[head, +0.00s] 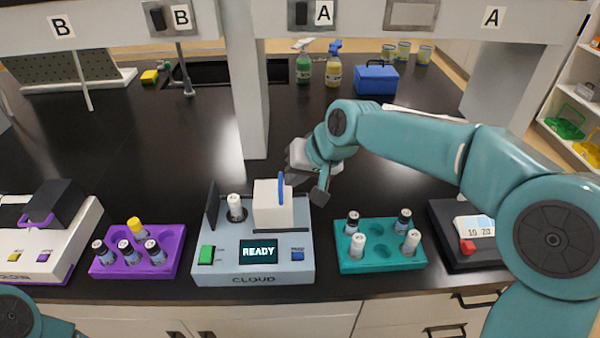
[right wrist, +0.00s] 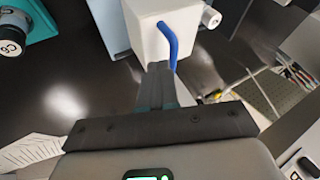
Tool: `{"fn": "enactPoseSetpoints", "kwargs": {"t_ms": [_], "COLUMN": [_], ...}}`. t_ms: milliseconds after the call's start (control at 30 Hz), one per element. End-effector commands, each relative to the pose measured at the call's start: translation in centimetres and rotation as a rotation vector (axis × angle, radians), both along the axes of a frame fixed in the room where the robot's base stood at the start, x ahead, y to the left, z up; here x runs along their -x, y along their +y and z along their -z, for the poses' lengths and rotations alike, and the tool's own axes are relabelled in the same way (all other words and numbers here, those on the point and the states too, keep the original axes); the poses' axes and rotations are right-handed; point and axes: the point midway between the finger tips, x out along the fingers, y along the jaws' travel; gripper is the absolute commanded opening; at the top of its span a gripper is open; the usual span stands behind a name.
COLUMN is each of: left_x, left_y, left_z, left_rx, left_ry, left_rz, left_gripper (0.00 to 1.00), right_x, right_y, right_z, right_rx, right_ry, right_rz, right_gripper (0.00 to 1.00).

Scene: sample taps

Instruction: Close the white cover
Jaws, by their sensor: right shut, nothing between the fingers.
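The white cover (head: 272,208) is a white block with a blue handle (head: 281,188) on the grey CLOUD device (head: 213,269). It stands right of a white-capped vial (head: 236,205), whose well is uncovered. My right gripper (head: 320,197) is behind and right of the cover, with its fingers shut and empty. In the right wrist view the fingers (right wrist: 159,72) point at the cover (right wrist: 150,42), their tips close to the blue handle (right wrist: 172,45); I cannot tell whether they touch. My left gripper is out of view.
A dark upright flap (head: 212,205) stands at the device's left. A purple rack (head: 166,271) with vials is to the left, a teal rack (head: 381,264) to the right. A shelf post (head: 250,100) rises behind. The counter between is bare.

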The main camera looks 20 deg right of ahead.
Motion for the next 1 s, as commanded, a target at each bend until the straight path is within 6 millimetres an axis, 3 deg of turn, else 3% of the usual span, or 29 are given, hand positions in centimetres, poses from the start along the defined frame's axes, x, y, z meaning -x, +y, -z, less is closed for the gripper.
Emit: {"fn": "enactPoseSetpoints", "kwargs": {"t_ms": [233, 600, 1000], "left_x": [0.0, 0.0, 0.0], "left_y": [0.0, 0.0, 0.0], "left_z": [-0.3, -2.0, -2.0], "left_rx": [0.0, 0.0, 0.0], "left_ry": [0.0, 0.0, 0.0], "left_rz": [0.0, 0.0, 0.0], "left_gripper": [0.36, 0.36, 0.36], "right_x": [-0.3, -2.4, -2.7], "right_y": [1.0, 8.6, 9.5], "right_z": [-0.1, -0.2, -0.1], "right_rx": [0.0, 0.0, -0.003], "right_ry": [0.001, 0.001, -0.002], "right_rz": [-0.004, -0.004, -0.001], "right_gripper": [0.0, 0.0, 0.0]}}
